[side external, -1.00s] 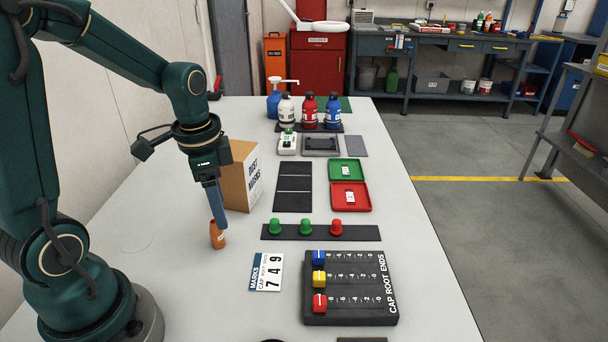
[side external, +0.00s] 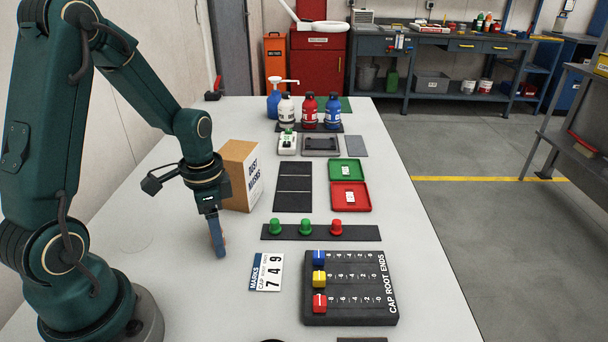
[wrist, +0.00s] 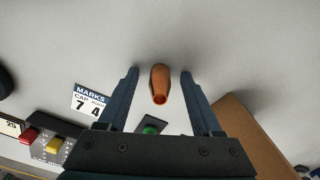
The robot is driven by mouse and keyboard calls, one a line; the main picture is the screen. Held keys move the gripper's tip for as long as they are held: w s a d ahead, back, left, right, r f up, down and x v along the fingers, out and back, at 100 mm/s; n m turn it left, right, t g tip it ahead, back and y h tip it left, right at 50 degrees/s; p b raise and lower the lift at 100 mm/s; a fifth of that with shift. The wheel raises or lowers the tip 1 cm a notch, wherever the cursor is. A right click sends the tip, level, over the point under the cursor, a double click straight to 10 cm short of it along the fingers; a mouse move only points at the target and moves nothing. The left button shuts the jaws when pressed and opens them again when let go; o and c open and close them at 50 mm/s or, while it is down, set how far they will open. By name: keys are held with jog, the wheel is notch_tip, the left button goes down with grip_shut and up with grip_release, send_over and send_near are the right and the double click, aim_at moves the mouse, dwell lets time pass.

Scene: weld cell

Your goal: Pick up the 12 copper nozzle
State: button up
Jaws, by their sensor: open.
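The copper nozzle (wrist: 159,84) stands out in the wrist view, between the two fingers of my gripper (wrist: 160,78). A gap shows on each side of it, so the fingers are apart from it. No number is readable on it. In the side external view my gripper (side external: 217,246) is low over the table, fingers pointing down, and it hides the nozzle there. My gripper is open.
The dust masks box (side external: 240,176) stands close behind my gripper. To the right are the marks card (side external: 266,272), the black slider block (side external: 350,290) and a dark strip (side external: 355,233) with green and red knobs. The table's left front is clear.

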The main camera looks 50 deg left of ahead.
grip_shut()
jog(key=shift+r, duration=0.1)
